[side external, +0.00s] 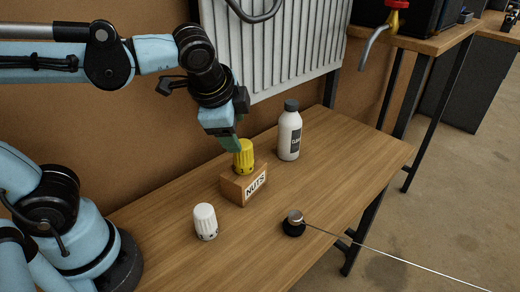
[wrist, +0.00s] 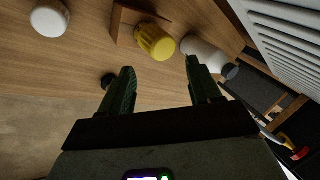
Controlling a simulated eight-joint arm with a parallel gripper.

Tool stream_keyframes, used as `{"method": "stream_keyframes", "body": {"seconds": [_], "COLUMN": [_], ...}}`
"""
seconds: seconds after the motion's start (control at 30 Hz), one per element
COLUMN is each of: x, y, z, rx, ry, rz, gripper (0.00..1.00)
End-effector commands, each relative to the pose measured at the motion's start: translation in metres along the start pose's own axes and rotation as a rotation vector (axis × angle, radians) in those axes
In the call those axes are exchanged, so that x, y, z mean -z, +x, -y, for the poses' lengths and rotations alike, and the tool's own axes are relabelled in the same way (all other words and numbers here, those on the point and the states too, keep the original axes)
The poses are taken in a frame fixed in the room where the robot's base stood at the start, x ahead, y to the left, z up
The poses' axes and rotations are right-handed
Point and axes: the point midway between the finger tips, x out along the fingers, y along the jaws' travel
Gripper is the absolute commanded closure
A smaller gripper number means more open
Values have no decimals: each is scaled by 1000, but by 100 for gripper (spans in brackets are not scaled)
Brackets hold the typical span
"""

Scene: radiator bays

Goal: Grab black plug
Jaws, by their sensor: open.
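A small round black plug (side external: 293,228) with a silver top stands on the wooden table, right of the NUTS box, with a thin rod running from it past the table edge. In the wrist view a small dark thing (wrist: 106,80), probably this plug, shows beside my left-hand finger, partly hidden. My gripper (side external: 232,145) is open and empty, above and very close to a yellow ribbed cap (side external: 244,157), apart from the plug. Its two fingers (wrist: 160,66) are spread in the wrist view, with the yellow cap beyond them. I cannot tell whether a finger touches the cap.
The yellow cap is at the wooden NUTS box (side external: 230,188). A white bottle with a dark lid (side external: 289,136) stands behind it, and a white cap (side external: 205,221) at the front left. A radiator (side external: 290,45) is behind the table. The table's right part is clear.

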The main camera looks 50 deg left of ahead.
Motion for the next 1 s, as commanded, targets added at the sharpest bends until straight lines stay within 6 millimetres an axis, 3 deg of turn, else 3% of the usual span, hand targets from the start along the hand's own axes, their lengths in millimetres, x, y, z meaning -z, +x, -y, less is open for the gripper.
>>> {"method": "stream_keyframes", "body": {"seconds": [0.3, 0.5, 0.77, 1.0], "x": [72, 110, 138, 128], "y": [-5, -20, -41, 14], "z": [-28, -60, -110, -136], "rx": [172, 284, 392, 388], "ry": [899, 1297, 1598, 1600], "rz": [303, 511, 742, 750], "gripper": [37, 37, 37, 37]}}
